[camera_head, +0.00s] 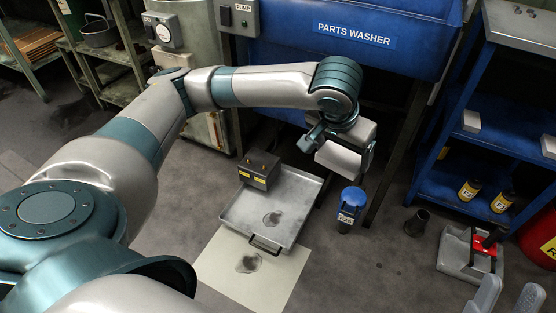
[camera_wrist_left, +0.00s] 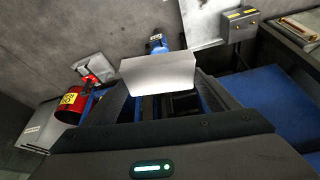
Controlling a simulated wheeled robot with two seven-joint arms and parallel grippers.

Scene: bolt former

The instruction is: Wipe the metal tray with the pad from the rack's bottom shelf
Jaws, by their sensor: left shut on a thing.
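My left gripper (camera_head: 340,146) is shut on a pale, block-like pad (camera_head: 338,160), held above the floor to the right of the metal tray. The pad also shows between the fingers in the left wrist view (camera_wrist_left: 158,74). The metal tray (camera_head: 238,208) lies on the floor, partly on a cream mat, with a dark smudge (camera_head: 272,218) on its surface and a handle at its near edge. The blue rack (camera_head: 455,190) stands at the right. Two light grey fingers of my right gripper (camera_head: 507,298) show apart at the bottom right edge, with nothing between them.
A dark box (camera_head: 259,169) stands at the tray's back left corner. A blue-lidded bottle (camera_head: 349,208) and a dark cup (camera_head: 417,222) stand right of the tray. The blue parts washer (camera_head: 360,65) overhangs behind. The cream mat (camera_head: 225,270) has another dark stain.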

